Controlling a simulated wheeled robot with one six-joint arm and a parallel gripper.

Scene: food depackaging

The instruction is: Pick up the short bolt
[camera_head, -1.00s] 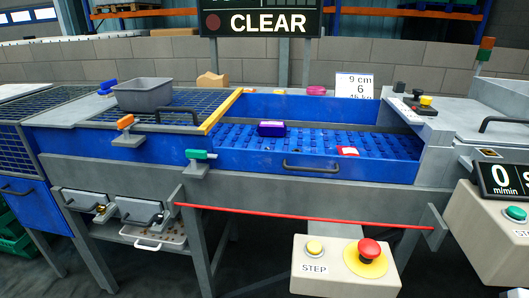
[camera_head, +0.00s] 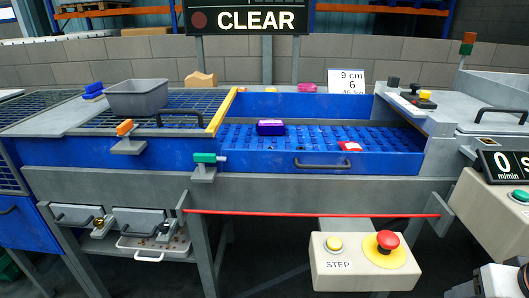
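I cannot make out a short bolt for certain in this view. Small pieces too small to identify lie around the open metal drawers at the lower left: a brass-coloured one (camera_head: 98,223) and a dark one (camera_head: 163,230). A perforated tray (camera_head: 150,254) with a white handle sits below the drawers and shows several dark spots. My gripper is not in view. A white and dark part at the bottom right corner looks like part of my arm, cut off by the frame edge.
A blue studded bed (camera_head: 235,165) holds a purple pack (camera_head: 270,127) and a red-and-white piece (camera_head: 350,146). A grey bin (camera_head: 137,97) stands on the grating at left. A control box (camera_head: 335,264) with yellow and red buttons juts out in front, under a red cord (camera_head: 310,213).

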